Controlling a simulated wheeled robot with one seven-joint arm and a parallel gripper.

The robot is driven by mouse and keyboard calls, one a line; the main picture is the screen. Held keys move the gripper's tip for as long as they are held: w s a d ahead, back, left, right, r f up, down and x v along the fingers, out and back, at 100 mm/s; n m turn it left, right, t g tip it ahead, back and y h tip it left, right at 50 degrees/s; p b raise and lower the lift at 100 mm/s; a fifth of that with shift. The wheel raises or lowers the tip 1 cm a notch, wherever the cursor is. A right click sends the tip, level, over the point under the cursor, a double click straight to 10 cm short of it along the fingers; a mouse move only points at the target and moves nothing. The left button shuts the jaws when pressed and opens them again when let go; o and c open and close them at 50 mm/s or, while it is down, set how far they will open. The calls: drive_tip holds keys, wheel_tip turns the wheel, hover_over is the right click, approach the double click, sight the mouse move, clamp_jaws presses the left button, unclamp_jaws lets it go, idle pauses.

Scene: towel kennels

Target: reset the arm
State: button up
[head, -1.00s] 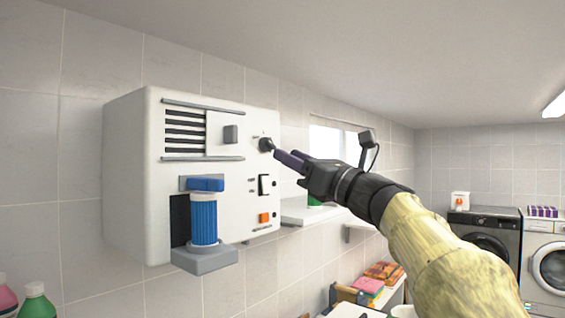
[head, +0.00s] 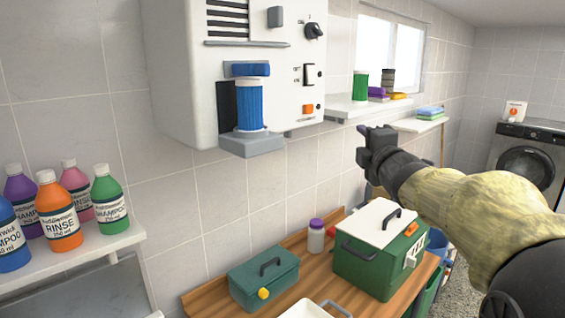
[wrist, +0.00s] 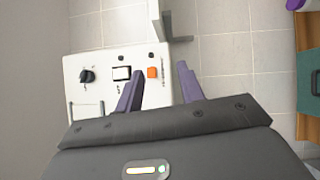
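My gripper (head: 362,143) is in the air to the right of the white wall unit and in front of the tiled wall. In the wrist view its two purple fingers (wrist: 160,88) stand apart with nothing between them. The white wall unit (head: 180,70) has a black knob (head: 315,31), a black switch (head: 309,74), an orange button (head: 308,108) and a blue cylinder (head: 249,104) on its front. The knob (wrist: 87,76), switch (wrist: 121,73) and orange button (wrist: 152,72) also show in the wrist view, left of or near the fingers.
Several bottles stand on a left shelf (head: 75,255). Below is a wooden bench (head: 205,297) with a green toolbox (head: 264,281), a white-lidded green box (head: 375,265) and a purple-capped jar (head: 316,238). A wall shelf (head: 365,107) and a washer (head: 525,165) are farther back.

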drive_tip(key=s+f+m+g+h, duration=0.1)
drive_tip(key=s+f+m+g, duration=0.25)
drive_tip(key=f, duration=0.45)
drive_tip(key=s+f+m+g+h, duration=0.1)
drive_tip(key=s+f+m+g, duration=0.15)
drive_tip(key=f+m, duration=0.4)
drive_tip(key=s+f+m+g+h, duration=0.1)
drive_tip(key=s+f+m+g, duration=0.15)
drive_tip(key=f, duration=0.75)
drive_tip(key=s+a+f+m+g, duration=0.1)
drive_tip(key=s+f+m+g, duration=0.2)
drive_tip(key=s+f, duration=0.4)
drive_tip(key=s+a+f+m+g, duration=0.2)
drive_tip(key=s+f+m+g, duration=0.2)
drive_tip(key=s+f, duration=0.3)
drive_tip(key=s+m, duration=0.1)
drive_tip(key=s, duration=0.4)
drive_tip(key=shift+f, duration=0.35)
drive_tip(key=shift+c, duration=0.2)
